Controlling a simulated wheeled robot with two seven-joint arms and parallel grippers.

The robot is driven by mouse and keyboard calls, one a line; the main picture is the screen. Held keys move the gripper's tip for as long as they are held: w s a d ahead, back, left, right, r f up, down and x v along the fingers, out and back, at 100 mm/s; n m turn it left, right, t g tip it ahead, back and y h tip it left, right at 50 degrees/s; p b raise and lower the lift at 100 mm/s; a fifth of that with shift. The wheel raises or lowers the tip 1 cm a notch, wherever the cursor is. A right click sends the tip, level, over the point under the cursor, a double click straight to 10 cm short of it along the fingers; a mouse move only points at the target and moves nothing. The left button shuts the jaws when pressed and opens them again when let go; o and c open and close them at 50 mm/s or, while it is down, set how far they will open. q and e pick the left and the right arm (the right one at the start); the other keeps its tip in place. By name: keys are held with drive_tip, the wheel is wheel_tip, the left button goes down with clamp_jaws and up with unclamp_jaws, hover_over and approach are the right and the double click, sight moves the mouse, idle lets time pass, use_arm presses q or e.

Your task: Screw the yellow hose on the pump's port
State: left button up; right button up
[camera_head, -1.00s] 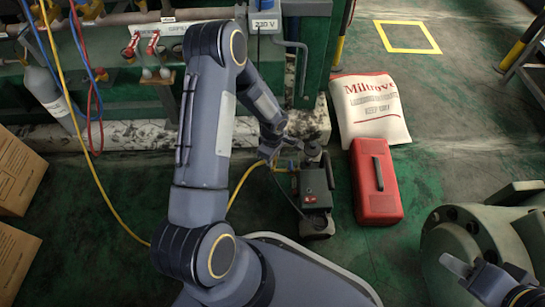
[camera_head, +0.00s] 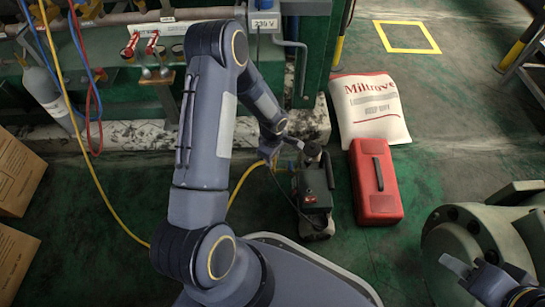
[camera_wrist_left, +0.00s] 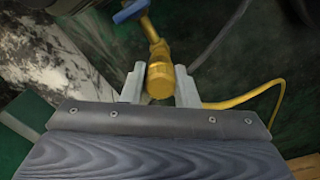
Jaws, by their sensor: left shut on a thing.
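The pump (camera_head: 314,190) is a dark box on the green floor, right of my left gripper (camera_head: 271,158). In the left wrist view, my left gripper (camera_wrist_left: 159,84) is shut on the yellow hose's end fitting (camera_wrist_left: 160,80). A narrower yellow neck (camera_wrist_left: 152,35) runs from this fitting toward a blue part (camera_wrist_left: 131,11). I cannot tell whether the fitting is threaded on the port. The yellow hose (camera_head: 241,184) curves away behind my left arm, and also shows in the wrist view (camera_wrist_left: 238,101). My right gripper (camera_head: 468,272) is at the lower right; its jaw opening is unclear.
A red toolbox (camera_head: 376,190) and a white sack (camera_head: 370,108) stand right of the pump. A green-grey flanged machine (camera_head: 468,230) is at lower right. Pipes and red valves (camera_head: 141,45) line the back wall. Cardboard boxes (camera_head: 15,175) are at left.

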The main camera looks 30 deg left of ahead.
use_arm(q)
drive_tip(key=shift+f, duration=1)
idle(0.9)
drive_tip(key=m, duration=0.3)
drive_tip(key=shift+m, duration=0.3)
